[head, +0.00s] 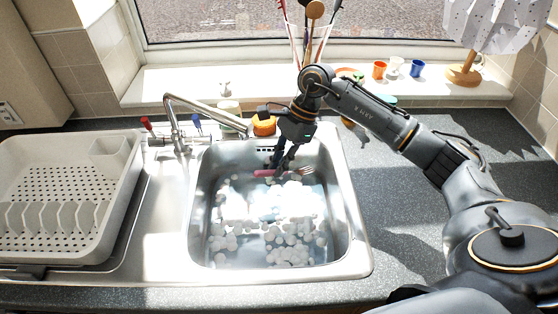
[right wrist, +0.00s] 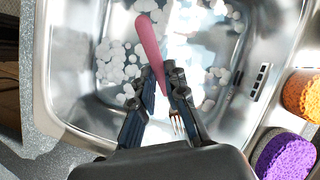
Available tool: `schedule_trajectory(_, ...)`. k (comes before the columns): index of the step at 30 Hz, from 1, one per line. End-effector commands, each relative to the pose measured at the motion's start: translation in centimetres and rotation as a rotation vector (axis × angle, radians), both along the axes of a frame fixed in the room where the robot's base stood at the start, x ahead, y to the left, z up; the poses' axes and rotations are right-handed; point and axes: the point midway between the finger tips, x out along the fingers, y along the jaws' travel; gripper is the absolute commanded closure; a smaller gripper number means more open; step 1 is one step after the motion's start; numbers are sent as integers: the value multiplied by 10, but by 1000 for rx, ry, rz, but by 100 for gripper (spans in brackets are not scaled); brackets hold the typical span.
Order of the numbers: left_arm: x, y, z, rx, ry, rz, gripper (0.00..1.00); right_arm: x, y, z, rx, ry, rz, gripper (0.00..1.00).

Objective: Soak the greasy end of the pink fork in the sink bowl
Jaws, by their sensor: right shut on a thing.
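The sink bowl (head: 350,230) is a steel basin holding water with clumps of white foam. My right gripper (head: 279,170) is over the far part of the bowl, shut on the pink fork (head: 264,173). The pink handle points left and the metal tines point right in the head view. In the right wrist view the fork (right wrist: 150,48) lies between the fingers (right wrist: 164,76), its handle reaching out beyond the fingertips and its tines back near the palm. I cannot tell whether the fork touches the water. Grease on it cannot be made out. My left gripper is not in view.
A tap (head: 205,106) arches over the sink's back left corner. A white dish rack (head: 65,200) stands at left. Orange (right wrist: 302,92) and purple (right wrist: 285,158) sponges sit beside the bowl.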

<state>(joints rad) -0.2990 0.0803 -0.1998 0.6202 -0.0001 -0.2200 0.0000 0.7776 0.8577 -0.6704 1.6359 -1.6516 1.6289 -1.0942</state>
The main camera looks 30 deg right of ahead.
Motion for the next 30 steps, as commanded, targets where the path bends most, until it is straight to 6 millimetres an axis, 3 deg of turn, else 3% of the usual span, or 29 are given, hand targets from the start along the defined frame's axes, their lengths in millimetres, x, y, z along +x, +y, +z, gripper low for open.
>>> schedule_trajectory(1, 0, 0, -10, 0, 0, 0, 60, 0, 0, -10, 0, -1, 0, 100)
schedule_trajectory(30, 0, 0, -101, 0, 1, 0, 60, 0, -1, -107, -2, 0, 0, 100)
